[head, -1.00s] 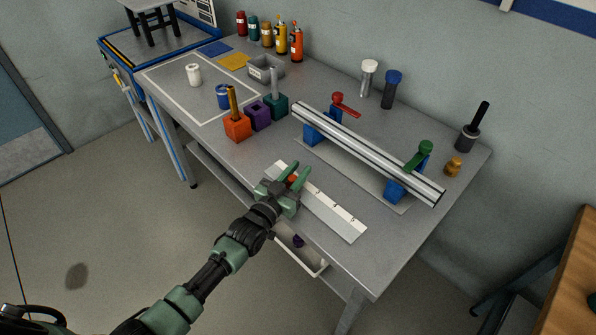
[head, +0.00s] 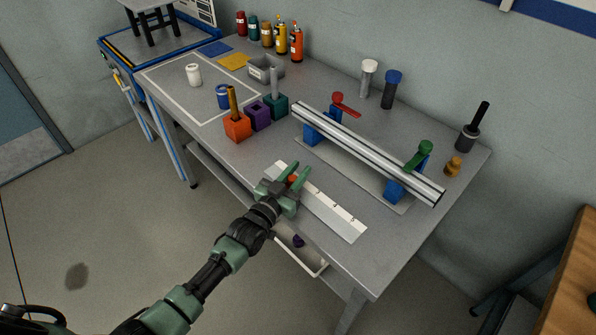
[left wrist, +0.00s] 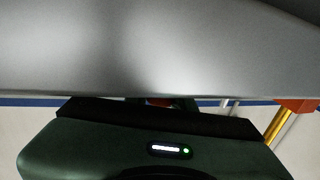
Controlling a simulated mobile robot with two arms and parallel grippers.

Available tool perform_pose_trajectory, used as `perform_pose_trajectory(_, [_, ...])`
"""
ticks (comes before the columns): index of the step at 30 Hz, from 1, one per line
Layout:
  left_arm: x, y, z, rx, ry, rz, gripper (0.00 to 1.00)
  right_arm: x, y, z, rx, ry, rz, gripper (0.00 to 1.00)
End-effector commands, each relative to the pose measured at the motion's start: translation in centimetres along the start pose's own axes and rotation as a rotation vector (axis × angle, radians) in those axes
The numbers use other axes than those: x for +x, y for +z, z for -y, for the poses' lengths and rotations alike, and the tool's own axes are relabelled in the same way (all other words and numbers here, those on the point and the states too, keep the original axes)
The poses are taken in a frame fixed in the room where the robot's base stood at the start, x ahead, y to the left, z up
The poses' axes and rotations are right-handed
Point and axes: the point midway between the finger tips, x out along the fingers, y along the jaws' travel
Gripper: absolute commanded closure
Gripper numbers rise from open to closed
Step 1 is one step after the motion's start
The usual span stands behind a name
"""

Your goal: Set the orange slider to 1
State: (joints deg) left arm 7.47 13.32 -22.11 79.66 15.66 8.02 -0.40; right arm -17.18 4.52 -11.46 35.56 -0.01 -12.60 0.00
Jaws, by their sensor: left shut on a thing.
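The orange slider (head: 292,179) sits on a white scale bar (head: 335,214) with printed numbers, on the front part of the grey workbench. It is near the bar's left end. My left gripper (head: 297,177) is shut on the orange slider, its green fingers on either side of it. The gripper hides most of the slider and the marks under it. In the left wrist view a small bit of orange-red (left wrist: 160,102) shows between the fingers. My right gripper is in neither view.
A silver rail (head: 365,150) on blue clamps with red and green levers stands behind the bar. Orange (head: 237,127), purple and teal blocks stand to the left. An open drawer (head: 302,256) is below the bench edge.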

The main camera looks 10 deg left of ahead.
Motion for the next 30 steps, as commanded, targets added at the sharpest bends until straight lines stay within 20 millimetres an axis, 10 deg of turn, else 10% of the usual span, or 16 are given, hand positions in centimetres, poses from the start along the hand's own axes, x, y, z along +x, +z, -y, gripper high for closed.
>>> perform_pose_trajectory(12, [0.0, 0.1, 0.2, 0.001, 0.0, 0.001, 1.0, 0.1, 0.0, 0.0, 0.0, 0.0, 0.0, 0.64])
perform_pose_trajectory(30, [1.6, 0.0, 6.4, 0.001, -0.003, 0.002, 1.0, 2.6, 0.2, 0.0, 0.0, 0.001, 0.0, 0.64])
